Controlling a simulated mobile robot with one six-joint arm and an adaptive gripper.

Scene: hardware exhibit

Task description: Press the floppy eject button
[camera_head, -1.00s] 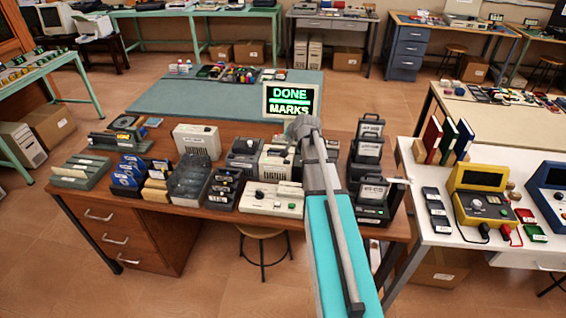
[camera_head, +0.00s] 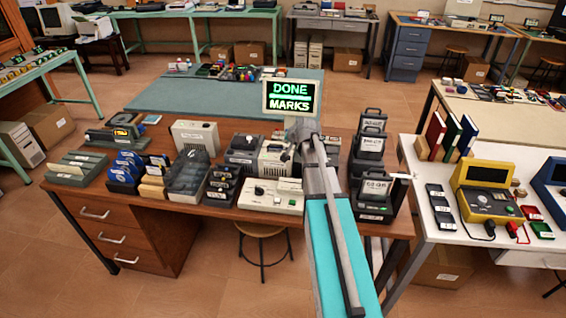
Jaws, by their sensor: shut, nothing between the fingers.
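My arm reaches up from the bottom centre over the wooden desk (camera_head: 150,210), and its grey end is near a cream-and-grey box unit (camera_head: 274,158). My gripper's fingers cannot be made out; the arm's end hides them. A wider cream unit (camera_head: 272,196) with a dark knob sits at the desk's front edge, left of the arm. A dark-grey unit (camera_head: 241,152) stands left of the cream-and-grey box. I cannot tell which unit is the floppy drive, and no eject button can be made out. Blue floppy disks (camera_head: 126,168) stand in a rack at the left.
A screen (camera_head: 290,97) reading "DONE MARKS" stands behind the arm's end. Black carry-handled units (camera_head: 371,165) line the desk right of the arm. A clear-lidded box (camera_head: 188,174) and dark stacked items (camera_head: 222,185) crowd the left. A white table (camera_head: 420,215) stands at the right.

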